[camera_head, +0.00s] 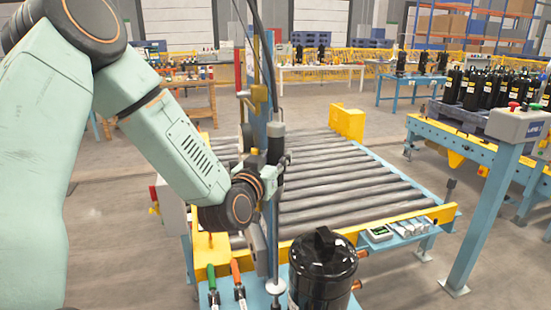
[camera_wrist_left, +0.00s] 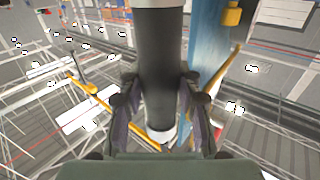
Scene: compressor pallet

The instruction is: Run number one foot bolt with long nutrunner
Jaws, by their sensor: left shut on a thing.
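The long nutrunner (camera_head: 276,238) hangs upright, with a dark body above and a thin shaft reaching down to a wide lower end. My left gripper (camera_head: 272,170) is shut on its dark body. In the left wrist view the gripper's fingers (camera_wrist_left: 160,92) stand on both sides of the black nutrunner body (camera_wrist_left: 160,55). The black compressor (camera_head: 322,275) stands at the bottom, just right of the nutrunner's lower end. Its feet and the number one foot bolt cannot be made out. I cannot tell whether the nutrunner touches a bolt. My right gripper is out of view.
A blue post (camera_head: 273,75) stands close behind the nutrunner. Green-handled (camera_head: 212,278) and orange-handled (camera_head: 237,272) tools are left of its lower end. A roller conveyor (camera_head: 345,180) lies behind the compressor. A blue stand with a control box (camera_head: 515,124) is at right.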

